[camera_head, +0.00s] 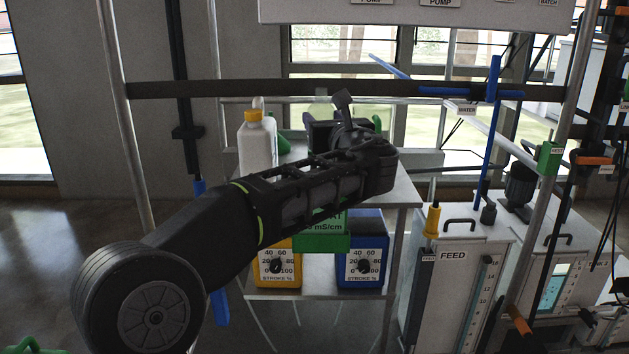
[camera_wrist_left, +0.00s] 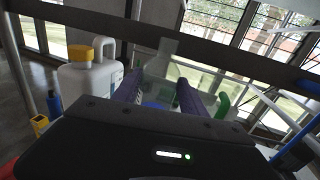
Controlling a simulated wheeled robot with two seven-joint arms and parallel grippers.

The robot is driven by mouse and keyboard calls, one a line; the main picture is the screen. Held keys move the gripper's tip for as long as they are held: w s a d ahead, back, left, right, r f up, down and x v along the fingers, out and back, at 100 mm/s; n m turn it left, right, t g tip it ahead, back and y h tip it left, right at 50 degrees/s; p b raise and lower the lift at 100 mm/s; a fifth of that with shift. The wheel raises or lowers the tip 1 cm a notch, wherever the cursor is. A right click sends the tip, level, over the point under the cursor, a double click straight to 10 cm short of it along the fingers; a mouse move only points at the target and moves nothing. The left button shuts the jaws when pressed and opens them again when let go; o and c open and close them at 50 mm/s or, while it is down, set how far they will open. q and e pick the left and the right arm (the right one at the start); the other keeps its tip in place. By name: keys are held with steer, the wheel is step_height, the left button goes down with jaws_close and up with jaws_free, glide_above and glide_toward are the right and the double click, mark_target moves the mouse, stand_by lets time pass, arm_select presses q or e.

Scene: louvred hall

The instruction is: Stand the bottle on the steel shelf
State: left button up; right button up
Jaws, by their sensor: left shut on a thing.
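My left gripper (camera_head: 340,118) reaches over the steel shelf (camera_head: 405,192) and mostly hides its own fingertips in the head view. In the left wrist view its two dark fingers (camera_wrist_left: 161,96) are shut on a clear, see-through bottle (camera_wrist_left: 163,62). The bottle's pale upper part (camera_head: 321,111) shows faintly behind the gripper in the head view. It looks roughly upright; its base is hidden, so I cannot tell whether it touches the shelf. My right gripper is not in view.
A white jug with a yellow cap (camera_head: 257,143) stands on the shelf left of the gripper. A green item (camera_head: 284,145) is beside it. Pump units (camera_head: 360,262) sit below; the FEED tank (camera_head: 460,270) is right.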

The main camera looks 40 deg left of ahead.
arm_select(q)
steer(key=shift+a, duration=0.1)
steer(key=shift+r, duration=0.1)
steer(key=shift+f+b, duration=1.2)
steer(key=shift+f, duration=1.35)
step_height(320, 180, down, 5)
steer(key=b, duration=0.2)
steer(key=shift+b, duration=0.3)
